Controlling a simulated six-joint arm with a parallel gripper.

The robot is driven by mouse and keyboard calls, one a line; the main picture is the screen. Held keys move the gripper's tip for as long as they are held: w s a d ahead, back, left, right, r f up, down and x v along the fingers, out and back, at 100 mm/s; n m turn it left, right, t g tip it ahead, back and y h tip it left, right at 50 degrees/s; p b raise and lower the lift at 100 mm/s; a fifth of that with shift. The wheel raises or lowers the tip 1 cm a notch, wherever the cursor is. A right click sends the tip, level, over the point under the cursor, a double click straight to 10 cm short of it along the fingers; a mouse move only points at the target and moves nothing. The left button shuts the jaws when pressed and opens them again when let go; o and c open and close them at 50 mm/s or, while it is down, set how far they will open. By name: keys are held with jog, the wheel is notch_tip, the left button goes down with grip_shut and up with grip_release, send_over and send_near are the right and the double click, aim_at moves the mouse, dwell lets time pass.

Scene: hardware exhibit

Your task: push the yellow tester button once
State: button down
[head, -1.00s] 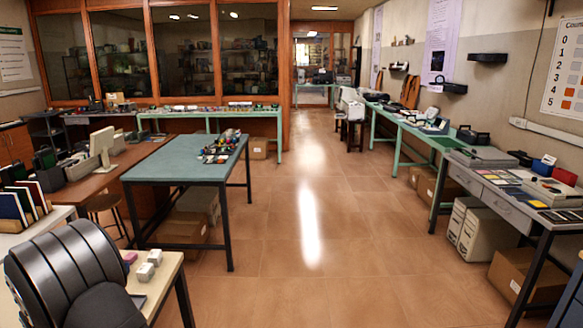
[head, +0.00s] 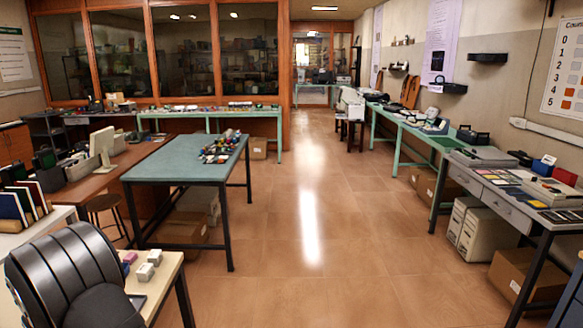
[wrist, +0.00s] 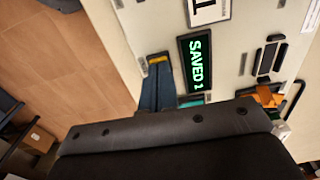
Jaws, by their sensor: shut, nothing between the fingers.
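In the wrist view, my gripper (wrist: 157,68) appears as dark blue fingers, shut with nothing between them. They reach over a pale panel (wrist: 150,25). A small yellow patch (wrist: 157,59) shows right at the fingertips. I cannot tell whether it is the tester button or part of the fingers, nor whether anything is being touched. The dark wrist body hides the lower part of the view. In the head view, my gripper and the tester are not visible.
In the wrist view, an orange piece (wrist: 265,95) and dark bar-shaped parts (wrist: 268,57) lie right of the display. In the head view, a pale table (head: 165,278) at lower left holds small white blocks (head: 150,263). Open floor (head: 310,220) fills the middle.

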jog(key=shift+r, duration=3.5)
notch_tip(320, 180, up, 11)
jog(key=shift+f, duration=0.2)
